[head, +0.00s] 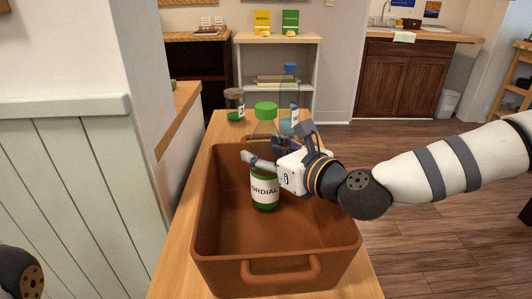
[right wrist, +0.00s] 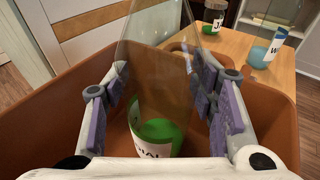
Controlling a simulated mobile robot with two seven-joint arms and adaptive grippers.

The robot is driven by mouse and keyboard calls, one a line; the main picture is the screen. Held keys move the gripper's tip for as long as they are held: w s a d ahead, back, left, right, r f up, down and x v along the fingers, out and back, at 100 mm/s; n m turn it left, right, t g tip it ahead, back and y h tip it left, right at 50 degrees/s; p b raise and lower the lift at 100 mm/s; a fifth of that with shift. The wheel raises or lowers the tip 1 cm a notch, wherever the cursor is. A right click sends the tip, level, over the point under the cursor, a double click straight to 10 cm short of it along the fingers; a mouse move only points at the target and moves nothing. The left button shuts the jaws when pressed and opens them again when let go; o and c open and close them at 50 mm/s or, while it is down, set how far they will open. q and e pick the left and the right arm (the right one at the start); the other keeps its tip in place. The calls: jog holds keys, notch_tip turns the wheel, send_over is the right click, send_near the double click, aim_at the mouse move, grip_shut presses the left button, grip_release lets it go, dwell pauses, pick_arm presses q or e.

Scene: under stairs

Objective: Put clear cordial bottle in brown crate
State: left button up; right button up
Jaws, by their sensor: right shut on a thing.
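The clear cordial bottle (head: 264,188) has a green cap, green liquid at the bottom and a white label reading "CORDIAL". It is upright, with its lower part inside the brown crate (head: 275,272). My right gripper (head: 264,154) reaches in from the right and is shut around the bottle above its label. In the right wrist view the see-through bottle (right wrist: 158,80) stands between the two purple-padded fingers. I cannot tell whether its base touches the crate floor. Apart from the bottle, the crate looks empty. My left gripper is not in view.
The crate stands on a wooden table (head: 172,268). Behind it on the table are a jar with a dark lid (head: 235,104) and a clear bottle with a blue cap (head: 291,90). A pale panelled wall (head: 65,190) is close on the left. Open floor lies to the right.

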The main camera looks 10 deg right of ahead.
jog(key=shift+f, duration=0.15)
jog(key=o, duration=1.7)
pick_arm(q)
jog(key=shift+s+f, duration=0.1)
pick_arm(e)
jog(key=shift+r, duration=0.25)
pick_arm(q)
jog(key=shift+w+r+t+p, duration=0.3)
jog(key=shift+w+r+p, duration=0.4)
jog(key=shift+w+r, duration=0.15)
pick_arm(e)
jog(key=v, duration=1.2)
